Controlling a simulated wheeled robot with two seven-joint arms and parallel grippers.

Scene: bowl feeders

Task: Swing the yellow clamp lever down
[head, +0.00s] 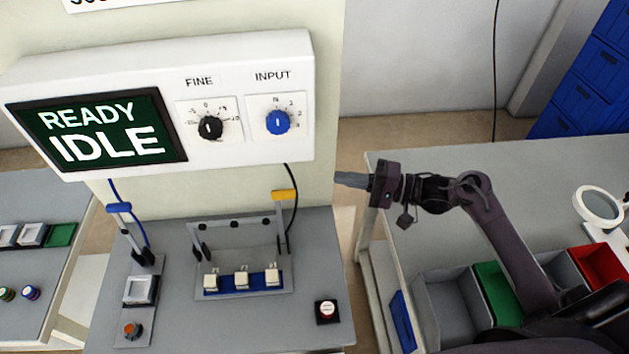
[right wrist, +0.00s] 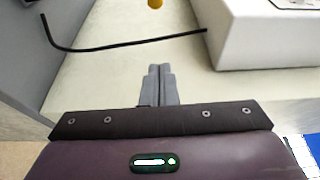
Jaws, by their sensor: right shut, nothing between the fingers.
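The yellow clamp lever (head: 284,196) stands raised at the right end of the clamp frame on the grey bench, its yellow handle at the top. A bit of yellow, likely its handle, shows at the top edge of the right wrist view (right wrist: 155,4). The clamp frame (head: 240,224) spans above a blue strip (head: 246,283) holding white blocks. My right gripper (head: 350,180) is shut and empty, to the right of the yellow handle and apart from it, pointing left. Its closed fingers also show in the right wrist view (right wrist: 159,86). My left gripper is not in view.
A white control box (head: 160,95) reading READY IDLE hangs above the bench. A blue-handled lever (head: 119,208) stands at left. A black cable (head: 294,205) hangs by the yellow handle. A red-and-white button (head: 327,311) sits at front right. Bins (head: 450,310) stand on the right table.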

